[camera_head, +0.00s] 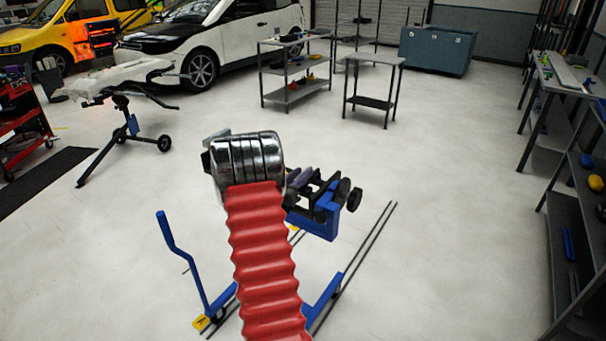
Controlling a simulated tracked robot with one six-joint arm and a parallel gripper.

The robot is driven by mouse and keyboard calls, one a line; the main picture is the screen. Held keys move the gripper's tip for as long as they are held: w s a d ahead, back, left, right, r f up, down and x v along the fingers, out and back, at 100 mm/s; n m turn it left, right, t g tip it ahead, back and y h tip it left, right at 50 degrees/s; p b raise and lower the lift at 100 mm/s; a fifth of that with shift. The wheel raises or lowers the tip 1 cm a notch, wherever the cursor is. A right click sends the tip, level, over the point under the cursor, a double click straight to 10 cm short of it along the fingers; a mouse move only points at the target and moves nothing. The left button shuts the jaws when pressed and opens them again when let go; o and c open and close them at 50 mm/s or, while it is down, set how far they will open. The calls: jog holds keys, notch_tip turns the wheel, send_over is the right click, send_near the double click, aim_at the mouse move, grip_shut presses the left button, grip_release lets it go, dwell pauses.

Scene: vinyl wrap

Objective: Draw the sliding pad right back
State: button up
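A blue and black clamp-like device (320,207) shows in the middle of the head view, just right of my arm. It has black jaw parts, black round knobs at its right and small greyish-purple pieces (302,178) at its upper left. I cannot tell which piece is the sliding pad. My arm, with a red ribbed sleeve and a shiny metal end, crosses in front of the device's left side. My gripper is hidden behind the arm's end, so its fingers and any contact do not show.
A shelf unit (560,240) lines the right. A small table (374,75) and a wheeled stand (125,115) are farther back. Open floor lies between.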

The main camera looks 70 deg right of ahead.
jog(key=a, duration=0.4)
jog(key=w+a, duration=0.1)
jog(key=a, duration=0.3)
jog(key=w+a, duration=0.1)
jog(key=a, duration=0.3)
